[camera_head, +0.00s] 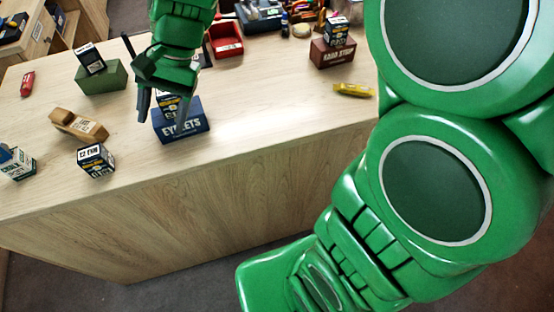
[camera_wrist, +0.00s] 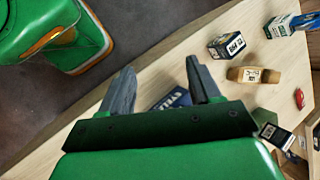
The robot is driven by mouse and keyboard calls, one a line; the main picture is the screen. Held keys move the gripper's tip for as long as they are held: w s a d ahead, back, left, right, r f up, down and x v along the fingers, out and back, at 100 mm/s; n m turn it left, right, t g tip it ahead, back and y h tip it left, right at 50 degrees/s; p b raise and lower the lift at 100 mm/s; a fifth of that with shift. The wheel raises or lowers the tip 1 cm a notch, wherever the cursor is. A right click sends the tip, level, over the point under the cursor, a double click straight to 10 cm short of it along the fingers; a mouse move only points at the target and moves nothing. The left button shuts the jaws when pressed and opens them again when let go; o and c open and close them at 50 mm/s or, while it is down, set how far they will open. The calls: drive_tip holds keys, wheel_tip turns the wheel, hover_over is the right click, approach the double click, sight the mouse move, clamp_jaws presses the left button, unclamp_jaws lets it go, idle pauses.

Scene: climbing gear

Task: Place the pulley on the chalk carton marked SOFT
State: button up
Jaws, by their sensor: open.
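My gripper (camera_head: 163,112) is open, pointing down over a blue block lettered EYELETS (camera_head: 182,128). A small dark carton (camera_head: 168,100) stands on that block, behind or between the fingers; I cannot tell which. In the wrist view the open fingers (camera_wrist: 160,72) frame part of the blue block (camera_wrist: 171,98). A dark-and-white carton (camera_head: 96,160) stands on the table's front part. A white-green carton (camera_head: 22,165) at the left edge has a blue object (camera_head: 5,154) on or against it, possibly the pulley. I cannot read SOFT on any carton.
A tan piece (camera_head: 80,124) lies left of my gripper. A green block (camera_head: 101,78) and a dark red block (camera_head: 331,54) each bear a carton. A red item (camera_head: 27,83), yellow item (camera_head: 353,90) and red tray (camera_head: 226,40) lie around. The front middle is clear.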

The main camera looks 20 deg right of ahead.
drive_tip(key=s+d+f+n+h, duration=0.1)
drive_tip(key=s+d+n+h, duration=0.1)
drive_tip(key=s+d, duration=0.6)
drive_tip(key=s+d+f+n+t+h, duration=0.1)
drive_tip(key=s+d+f+n+h, duration=0.1)
drive_tip(key=s+d, duration=0.7)
drive_tip(key=d+h, duration=0.1)
drive_tip(key=d, duration=0.4)
drive_tip(key=shift+s+d+f, duration=0.15)
drive_tip(key=shift+d, duration=0.15)
